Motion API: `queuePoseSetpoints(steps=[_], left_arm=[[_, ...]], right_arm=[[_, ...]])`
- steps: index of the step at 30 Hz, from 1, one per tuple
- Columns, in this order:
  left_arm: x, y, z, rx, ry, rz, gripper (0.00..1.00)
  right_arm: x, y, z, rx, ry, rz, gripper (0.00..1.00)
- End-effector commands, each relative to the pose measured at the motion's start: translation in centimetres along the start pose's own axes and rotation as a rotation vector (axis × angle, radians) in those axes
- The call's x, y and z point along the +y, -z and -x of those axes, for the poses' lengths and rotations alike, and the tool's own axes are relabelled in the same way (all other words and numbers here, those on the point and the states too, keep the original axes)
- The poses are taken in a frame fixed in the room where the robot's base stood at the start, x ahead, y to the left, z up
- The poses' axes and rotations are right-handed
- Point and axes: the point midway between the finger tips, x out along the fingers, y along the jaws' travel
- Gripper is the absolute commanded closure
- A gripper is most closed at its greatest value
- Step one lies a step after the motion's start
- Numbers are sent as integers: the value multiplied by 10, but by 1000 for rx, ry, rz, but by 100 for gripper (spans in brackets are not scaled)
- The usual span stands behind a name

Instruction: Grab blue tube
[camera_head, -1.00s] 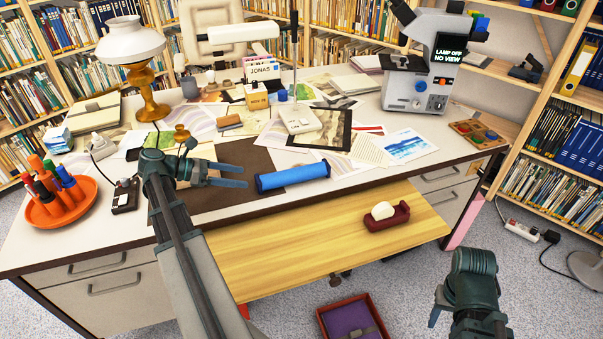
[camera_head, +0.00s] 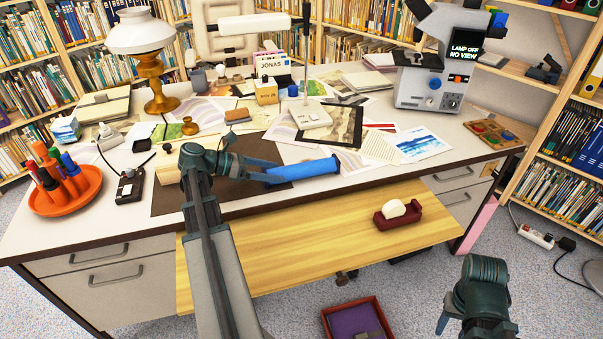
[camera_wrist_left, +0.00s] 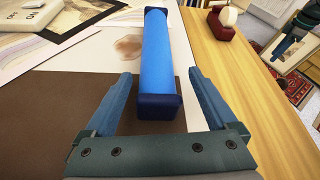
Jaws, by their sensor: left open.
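The blue tube (camera_head: 306,169) lies on the desk, across the right edge of the dark brown mat. My left gripper (camera_head: 277,172) is at the tube's left end, low over the desk. In the left wrist view the tube (camera_wrist_left: 157,50) points away from me, and its dark blue end cap sits between the spread fingers of the left gripper (camera_wrist_left: 160,75). Gaps show on both sides, so the fingers do not grip it. My right gripper (camera_head: 447,322) hangs at the lower right, away from the desk; its jaw opening cannot be made out.
A yellow wooden shelf (camera_head: 320,243) juts from the desk front, with a dark red tape dispenser (camera_head: 398,213) on it. A lamp base (camera_head: 311,116) and papers lie behind the tube.

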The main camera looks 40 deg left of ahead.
Motion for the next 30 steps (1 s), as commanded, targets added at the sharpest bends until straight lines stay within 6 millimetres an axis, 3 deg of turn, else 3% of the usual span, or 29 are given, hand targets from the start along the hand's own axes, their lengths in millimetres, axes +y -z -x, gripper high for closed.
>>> queuePoseSetpoints(steps=[5,16,23,30], left_arm=[[1,0,-4,0,1,0,9],[5,-2,-51,1,2,-1,9],[5,-4,-52,0,0,0,9],[5,-4,-52,1,0,0,50]], right_arm=[[0,0,-2,0,0,0,50],[-2,1,-18,0,0,0,50],[-2,1,-17,0,0,0,50],[-2,1,-17,0,0,0,50]])
